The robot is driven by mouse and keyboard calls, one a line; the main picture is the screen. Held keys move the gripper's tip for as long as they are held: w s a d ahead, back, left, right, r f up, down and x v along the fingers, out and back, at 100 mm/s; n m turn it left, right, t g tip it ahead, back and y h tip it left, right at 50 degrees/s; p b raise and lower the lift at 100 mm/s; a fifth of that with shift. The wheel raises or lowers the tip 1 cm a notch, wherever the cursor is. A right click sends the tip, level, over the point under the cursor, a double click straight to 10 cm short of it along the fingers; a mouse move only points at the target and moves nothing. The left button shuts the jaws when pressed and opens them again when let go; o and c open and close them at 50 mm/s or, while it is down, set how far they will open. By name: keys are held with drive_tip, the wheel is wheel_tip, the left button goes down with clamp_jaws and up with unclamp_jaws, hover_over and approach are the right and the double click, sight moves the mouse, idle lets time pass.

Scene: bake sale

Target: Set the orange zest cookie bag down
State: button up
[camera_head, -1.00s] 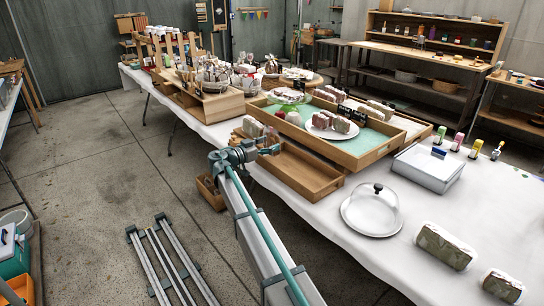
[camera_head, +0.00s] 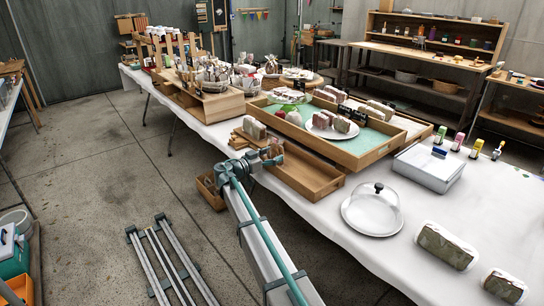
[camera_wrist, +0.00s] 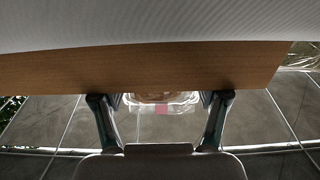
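The flavour cannot be read, and the bag's upper part is cut off by a wooden board (camera_wrist: 150,70). Grey floor shows behind the bag. In the head view my gripper (camera_head: 272,153) is small, by the left end of the low wooden tray (camera_head: 308,176) at the table's front edge. The held bag cannot be made out clearly there.
A bagged item (camera_head: 254,128) stands by the tray's left end. Behind is a wooden display tray (camera_head: 372,154) with a plate of bags (camera_head: 332,122). A glass cake dome (camera_head: 372,208) and a white box (camera_head: 430,169) stand at right. The white tablecloth (camera_head: 345,232) is bare in front.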

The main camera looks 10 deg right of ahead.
drive_tip(key=o, duration=0.4)
drive_tip(key=shift+c, duration=0.2)
drive_tip(key=shift+r, duration=0.1)
